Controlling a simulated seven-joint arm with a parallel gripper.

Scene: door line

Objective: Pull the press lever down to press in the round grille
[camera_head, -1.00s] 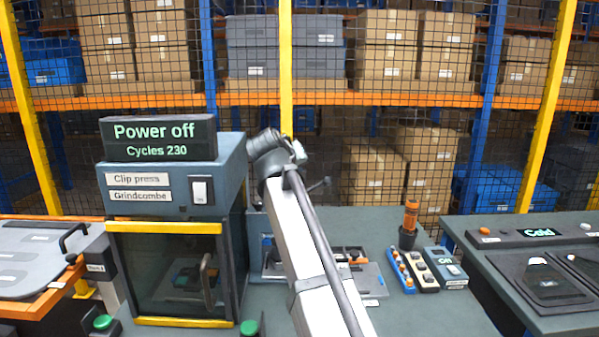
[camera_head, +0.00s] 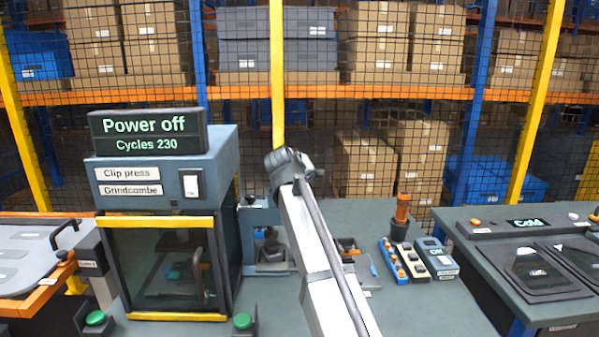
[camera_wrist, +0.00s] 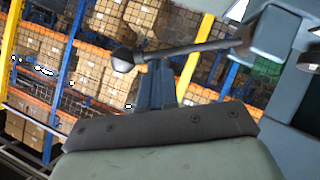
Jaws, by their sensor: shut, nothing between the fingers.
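In the wrist view the press lever (camera_wrist: 190,49) is a grey rod with a dark round knob at its left end. It runs right to a blue-grey block. My gripper (camera_wrist: 157,66) is shut and empty, its fingertips close to the rod just right of the knob. I cannot tell whether they touch it. In the head view my arm hides the gripper and the lever. A small blue-grey press fixture (camera_head: 268,262) stands left of my arm. I cannot make out the round grille clearly.
The clip press cabinet (camera_head: 165,185) stands left; its display reads "Power off, Cycles 230". Green buttons (camera_head: 243,321) sit in front. Right of my arm are a blue parts strip (camera_head: 392,262), a switch box (camera_head: 437,258) and an orange-handled tool (camera_head: 402,215). The bench front right is clear.

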